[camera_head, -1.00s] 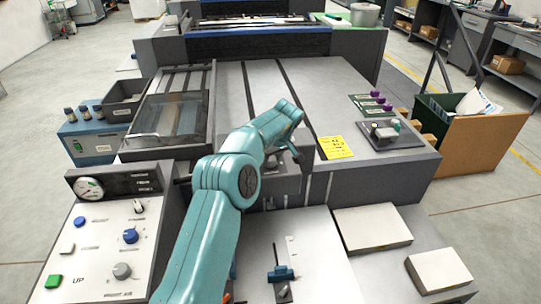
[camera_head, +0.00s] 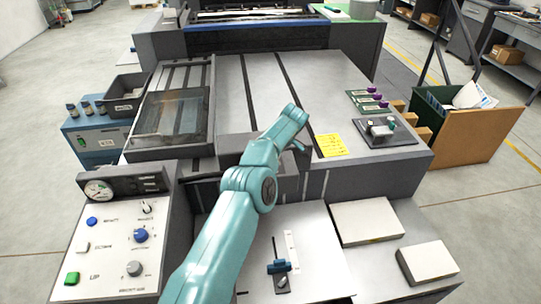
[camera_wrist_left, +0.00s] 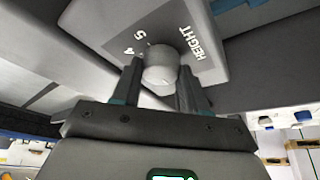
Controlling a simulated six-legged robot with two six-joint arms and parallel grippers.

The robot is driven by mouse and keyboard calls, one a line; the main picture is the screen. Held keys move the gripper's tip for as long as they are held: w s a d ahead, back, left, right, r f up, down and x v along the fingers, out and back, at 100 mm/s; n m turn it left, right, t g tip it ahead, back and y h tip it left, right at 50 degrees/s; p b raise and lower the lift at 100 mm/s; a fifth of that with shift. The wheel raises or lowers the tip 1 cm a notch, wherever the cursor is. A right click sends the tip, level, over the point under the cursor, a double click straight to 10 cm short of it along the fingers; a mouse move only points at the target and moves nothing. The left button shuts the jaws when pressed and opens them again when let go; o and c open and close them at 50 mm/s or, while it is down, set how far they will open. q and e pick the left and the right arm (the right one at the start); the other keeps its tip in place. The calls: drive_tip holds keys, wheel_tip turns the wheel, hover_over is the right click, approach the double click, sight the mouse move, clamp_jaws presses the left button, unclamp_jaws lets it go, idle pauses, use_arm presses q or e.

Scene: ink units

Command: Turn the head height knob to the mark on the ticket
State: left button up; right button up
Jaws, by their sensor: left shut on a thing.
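The height knob (camera_wrist_left: 160,62), a pale round knob, sits on a grey housing in the left wrist view, with the word HEIGHT and the digits 4 and 5 printed around it. My left gripper (camera_wrist_left: 160,84) has one dark finger on each side of the knob and is shut on it. I cannot make out the knob's pointer. In the head view my left arm (camera_head: 262,185) reaches to the front of the press and hides the knob. The yellow ticket (camera_head: 330,145) lies on the press top; its writing is too small to read. My right gripper is not in view.
A control panel (camera_head: 115,245) with knobs and buttons stands at left. A slider (camera_head: 279,267) is on the near white surface, with pale stacks (camera_head: 367,221) to its right. A bin (camera_head: 460,125) stands at right.

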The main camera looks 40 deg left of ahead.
use_arm(q)
drive_tip(key=o, duration=1)
drive_tip(key=shift+o, duration=0.2)
drive_tip(key=v, duration=0.5)
drive_tip(key=shift+r+b, duration=0.1)
drive_tip(key=shift+b, duration=0.3)
drive_tip(key=p+v, duration=0.5)
drive_tip(key=v, duration=0.6)
drive_tip(key=shift+s+r, duration=0.1)
